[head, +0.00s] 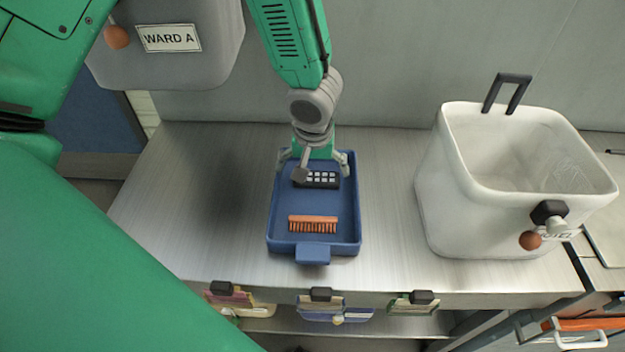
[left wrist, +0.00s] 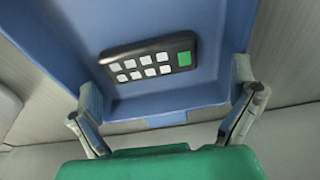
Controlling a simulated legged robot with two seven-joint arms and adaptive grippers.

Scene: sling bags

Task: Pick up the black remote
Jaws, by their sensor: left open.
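The black remote (head: 323,180) lies in the far part of a blue tray (head: 287,237) on the metal table. In the left wrist view the remote (left wrist: 150,60) shows pale buttons and one green button. My left gripper (head: 312,160) is over the tray's far end, its two fingers spread wide. In the left wrist view my left gripper (left wrist: 168,115) is open and empty, with the remote ahead of the fingers and apart from them. Part of the remote is hidden by the gripper in the head view. My right gripper is not in view.
An orange brush (head: 313,223) lies in the near part of the tray. A white bin (head: 440,190) stands to the right. A grey bag labelled WARD A (head: 190,70) hangs at the upper left. The table (head: 200,200) is clear left of the tray.

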